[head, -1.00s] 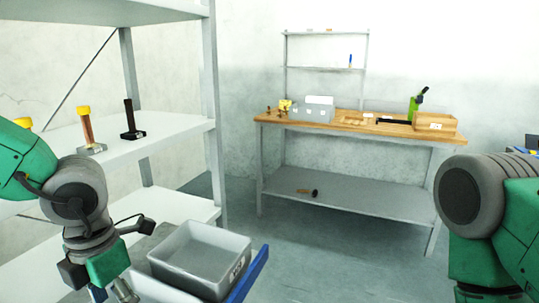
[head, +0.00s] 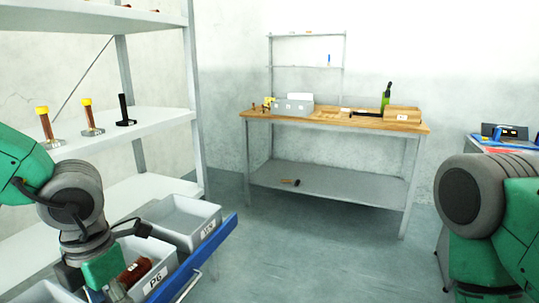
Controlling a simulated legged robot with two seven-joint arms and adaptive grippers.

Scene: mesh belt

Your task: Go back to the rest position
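My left gripper (head: 118,292) hangs at the lower left, over or beside a grey bin marked P6 (head: 150,277). Its fingers are partly cut off by the bottom edge, so I cannot tell whether they are open or shut. A reddish-brown cylinder (head: 136,271) lies in that bin near the gripper; I see no clear grip on it. My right arm comes in from the right, bent down, and its gripper is out of view.
A blue-edged cart (head: 212,246) carries the P6 bin and another grey bin (head: 208,230). A white shelf (head: 160,119) with several upright parts stands left. A wooden workbench (head: 335,117) stands behind. A table (head: 478,145) is at right. The middle floor is clear.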

